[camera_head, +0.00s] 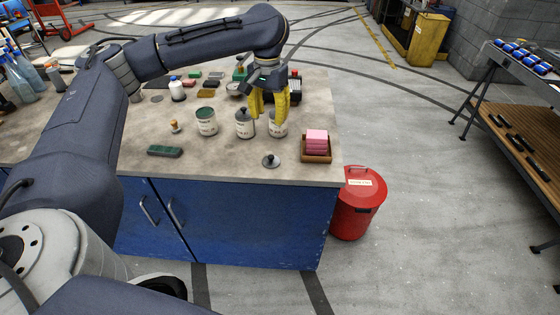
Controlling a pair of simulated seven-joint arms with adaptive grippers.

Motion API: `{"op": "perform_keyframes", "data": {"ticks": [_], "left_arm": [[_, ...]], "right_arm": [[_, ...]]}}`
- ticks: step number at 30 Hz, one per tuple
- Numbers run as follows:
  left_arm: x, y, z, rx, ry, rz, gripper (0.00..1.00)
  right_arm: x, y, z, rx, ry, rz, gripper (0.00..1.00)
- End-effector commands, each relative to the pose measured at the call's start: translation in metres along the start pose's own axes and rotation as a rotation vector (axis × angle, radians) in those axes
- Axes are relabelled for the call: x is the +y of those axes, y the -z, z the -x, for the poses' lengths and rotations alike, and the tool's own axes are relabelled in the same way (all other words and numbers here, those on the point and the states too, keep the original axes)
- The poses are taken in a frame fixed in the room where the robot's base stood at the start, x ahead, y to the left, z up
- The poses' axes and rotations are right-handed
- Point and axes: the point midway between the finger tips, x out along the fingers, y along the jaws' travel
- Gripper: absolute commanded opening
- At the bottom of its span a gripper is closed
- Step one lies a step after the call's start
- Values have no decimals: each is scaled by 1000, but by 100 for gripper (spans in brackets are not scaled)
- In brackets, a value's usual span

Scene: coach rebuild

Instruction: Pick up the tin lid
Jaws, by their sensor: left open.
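A dark round tin lid (271,161) with a knob lies on the bench top, in front of the tins. Three pale tins stand in a row behind it. The left tin (206,125) shows dark green at its top. The middle tin (245,128) has a dark knobbed lid (244,114) on it. The right tin (278,129) is partly hidden by my left gripper (269,112), so its top is hard to see. My left gripper has yellow fingers, is open and points down at the right tin, behind the loose lid. My right gripper is not in view.
A wooden tray (316,156) with pink blocks (316,137) stands right of the loose lid. A green block (165,151) lies at the front left. A white bottle (177,92) and small blocks stand farther back. A red bin (354,207) stands beyond the bench's right edge.

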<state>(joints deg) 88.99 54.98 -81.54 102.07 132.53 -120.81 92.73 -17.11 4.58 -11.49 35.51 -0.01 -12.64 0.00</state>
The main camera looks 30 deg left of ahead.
Motion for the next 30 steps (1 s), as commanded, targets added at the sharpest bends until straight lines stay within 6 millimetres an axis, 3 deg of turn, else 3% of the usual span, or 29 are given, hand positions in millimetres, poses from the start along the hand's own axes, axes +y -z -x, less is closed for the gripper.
{"op": "perform_keyframes", "data": {"ticks": [6,18,24,30], "left_arm": [[1,0,-30,-2,-1,2,44],[0,0,-87,-1,0,1,44],[0,1,-107,1,0,3,44],[0,1,-114,3,0,2,44]], "right_arm": [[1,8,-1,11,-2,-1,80],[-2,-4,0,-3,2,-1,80],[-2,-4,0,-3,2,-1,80],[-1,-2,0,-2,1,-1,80]]}}
